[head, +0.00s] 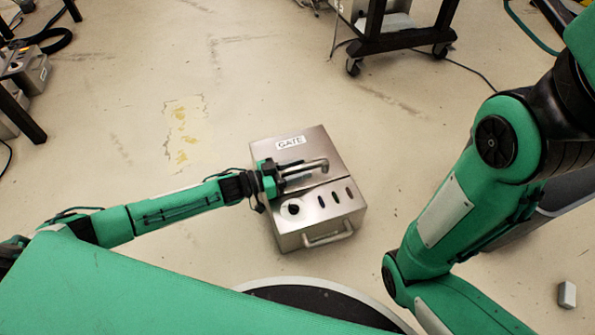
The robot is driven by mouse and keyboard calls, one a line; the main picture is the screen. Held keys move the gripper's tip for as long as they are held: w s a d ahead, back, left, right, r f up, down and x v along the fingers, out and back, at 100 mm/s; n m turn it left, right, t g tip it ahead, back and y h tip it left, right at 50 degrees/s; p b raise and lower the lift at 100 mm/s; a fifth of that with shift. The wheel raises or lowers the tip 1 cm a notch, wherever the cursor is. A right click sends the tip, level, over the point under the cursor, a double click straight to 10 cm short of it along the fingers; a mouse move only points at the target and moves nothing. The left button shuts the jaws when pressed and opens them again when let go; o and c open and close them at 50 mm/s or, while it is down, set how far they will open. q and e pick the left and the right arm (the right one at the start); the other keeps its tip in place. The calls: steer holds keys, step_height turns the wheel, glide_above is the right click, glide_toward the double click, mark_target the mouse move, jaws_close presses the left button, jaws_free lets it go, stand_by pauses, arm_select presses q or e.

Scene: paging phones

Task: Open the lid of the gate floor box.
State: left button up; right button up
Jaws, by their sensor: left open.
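The gate floor box (325,226) is a brushed metal box on the floor at the middle of the head view, with a white "GATE" label on its lid (318,147). The lid looks shut. A round dark opening and several dark slots show on its nearer top part, and a bar handle (328,239) is on its front side. My left gripper (305,173) reaches in from the left over the lid, its fingers open beside a metal handle (318,165). I cannot tell whether they touch it. My right arm is at the right; its gripper is out of view.
A dark wheeled cart (400,40) stands at the top right, with cables on the floor near it. Another metal box (28,70) and dark table legs are at the far left. The floor around the box is mostly clear.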

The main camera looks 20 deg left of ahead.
arm_select(q)
jaws_close()
steer(key=shift+r, duration=0.1)
